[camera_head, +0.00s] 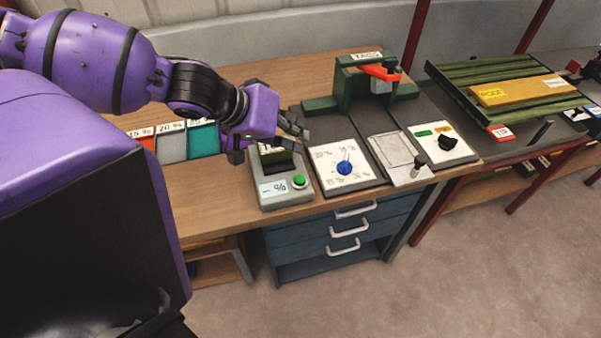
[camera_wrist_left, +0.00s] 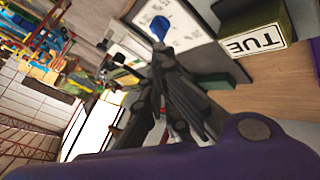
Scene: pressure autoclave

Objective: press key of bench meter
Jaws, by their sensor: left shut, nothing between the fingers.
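The bench meter (camera_head: 272,196) is a grey box on the wooden bench, with a small display at its front left and a round green key (camera_head: 299,181) at its front right. A dark slot or block shows in its upper part, partly behind my gripper. My left gripper (camera_head: 304,132) is shut and empty. It appears above and behind the meter, with its fingertips pointing right. In the left wrist view the fingers (camera_wrist_left: 160,50) show close together, near a blue knob. The green key cannot be made out there. My right gripper is not in view.
Right of the meter is a white panel with a blue knob (camera_head: 344,168), then a panel with a black knob (camera_head: 448,142). A green press with a red lever (camera_head: 381,72) stands behind. Blue drawers (camera_head: 345,232) are below.

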